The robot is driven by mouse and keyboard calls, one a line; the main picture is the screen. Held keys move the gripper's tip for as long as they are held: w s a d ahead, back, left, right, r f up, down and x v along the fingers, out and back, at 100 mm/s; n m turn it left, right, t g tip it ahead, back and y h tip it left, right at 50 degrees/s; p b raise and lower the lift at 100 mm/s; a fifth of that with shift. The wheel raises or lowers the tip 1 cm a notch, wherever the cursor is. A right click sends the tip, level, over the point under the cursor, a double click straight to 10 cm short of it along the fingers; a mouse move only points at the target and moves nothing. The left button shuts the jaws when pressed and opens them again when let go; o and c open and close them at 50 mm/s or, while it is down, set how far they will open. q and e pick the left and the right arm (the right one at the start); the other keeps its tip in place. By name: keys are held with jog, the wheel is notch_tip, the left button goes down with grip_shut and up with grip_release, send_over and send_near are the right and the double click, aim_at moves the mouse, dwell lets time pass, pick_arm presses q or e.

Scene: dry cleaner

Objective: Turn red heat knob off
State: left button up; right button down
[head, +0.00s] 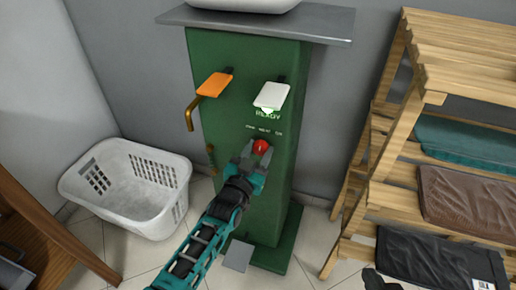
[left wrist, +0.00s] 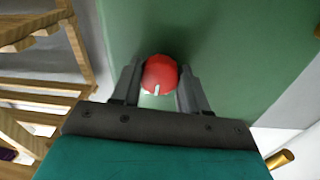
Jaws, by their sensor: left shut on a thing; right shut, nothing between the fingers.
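The red heat knob (head: 261,147) sits on the front of a green machine column (head: 285,185), below small white lettering. My left gripper (head: 252,154) reaches up to it from below and is shut on it. In the left wrist view the red knob (left wrist: 159,74) lies between the two fingers of the left gripper (left wrist: 158,90), one on each side. A short white mark shows on the knob's rim, toward the gripper's palm. My right gripper (head: 378,280) shows only as a dark part at the bottom edge; its fingers are hard to make out.
An orange paddle (head: 214,84) and a white paddle (head: 271,96) stick out above the knob, with a brass spout (head: 190,115) at left. A white laundry basket (head: 130,190) stands left on the floor. A wooden shelf (head: 400,130) with folded cloths stands right.

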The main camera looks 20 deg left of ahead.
pick_arm(q)
jog(key=n+p, duration=0.1)
jog(key=n, duration=0.3)
jog(key=shift+d+n, duration=0.1)
jog(key=shift+n, duration=0.3)
jog(key=n+y, duration=0.1)
jog(key=n, duration=0.5)
jog(key=shift+f, duration=0.1)
jog(key=shift+d, duration=0.1)
jog(key=o, duration=1)
jog(key=shift+o, duration=0.2)
jog(key=shift+s+p, duration=0.35)
jog(key=shift+s, duration=0.25)
jog(key=s+p, duration=0.2)
jog(key=s, duration=0.9)
jog(key=shift+s+a+f, duration=0.25)
jog(key=shift+s+f, duration=0.15)
